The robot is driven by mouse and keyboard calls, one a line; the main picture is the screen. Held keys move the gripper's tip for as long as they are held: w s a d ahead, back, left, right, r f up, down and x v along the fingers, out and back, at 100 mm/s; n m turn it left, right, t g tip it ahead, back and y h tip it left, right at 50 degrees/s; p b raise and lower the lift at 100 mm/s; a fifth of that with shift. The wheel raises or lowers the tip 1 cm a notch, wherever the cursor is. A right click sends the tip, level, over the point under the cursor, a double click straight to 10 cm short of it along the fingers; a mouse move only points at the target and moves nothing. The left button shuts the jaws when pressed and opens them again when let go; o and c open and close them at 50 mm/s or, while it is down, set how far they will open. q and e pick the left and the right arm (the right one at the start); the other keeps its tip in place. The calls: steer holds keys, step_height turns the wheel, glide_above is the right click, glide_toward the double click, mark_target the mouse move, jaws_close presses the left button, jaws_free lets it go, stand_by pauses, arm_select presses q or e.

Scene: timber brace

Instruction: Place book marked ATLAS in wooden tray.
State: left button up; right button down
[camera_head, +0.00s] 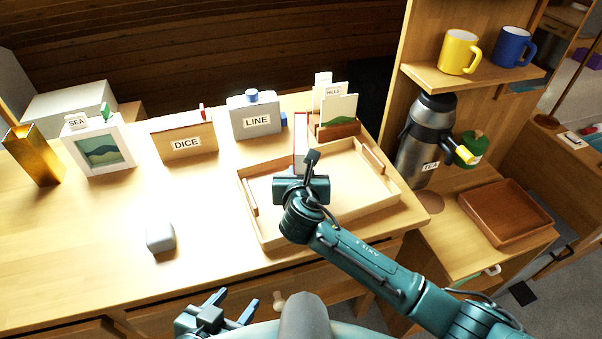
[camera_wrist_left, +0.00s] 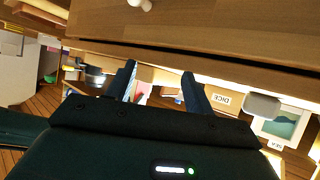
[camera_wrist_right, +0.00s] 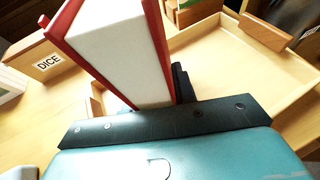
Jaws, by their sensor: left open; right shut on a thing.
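A red-covered book with white pages (camera_wrist_right: 120,60) is held upright in my right gripper (camera_head: 304,166). Its narrow top shows in the head view (camera_head: 301,130); no ATLAS marking is visible. The light wooden tray (camera_head: 258,218) lies on the desk beneath my right gripper, and the book is over its back part. I cannot tell whether the book touches the tray floor. The right wrist view also shows the tray (camera_wrist_right: 212,122) behind the book. My left gripper (camera_head: 236,298) is open and empty in front of the desk edge; its fingers show in the left wrist view (camera_wrist_left: 160,82).
A DICE box (camera_head: 185,140), a LINE box (camera_head: 256,118), a SEA picture frame (camera_head: 98,150) and a card holder (camera_head: 333,128) stand along the back. A grey block (camera_head: 160,238) sits at left front. A flask (camera_head: 425,140) and brown tray (camera_head: 505,212) are at right.

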steer(key=c, duration=1.6)
jaws_free()
steer(key=shift+f, duration=0.15)
arm_select(q)
steer(key=shift+f, duration=0.15)
arm_select(e)
steer(key=o, duration=0.5)
arm_select(q)
steer(key=shift+s+a+r+p, duration=0.1)
steer(key=shift+a+r+p, duration=0.15)
steer(key=shift+p, duration=0.45)
arm_select(e)
steer(key=v, duration=1.2)
steer(key=shift+s, duration=0.1)
arm_select(q)
steer(key=shift+d, duration=0.1)
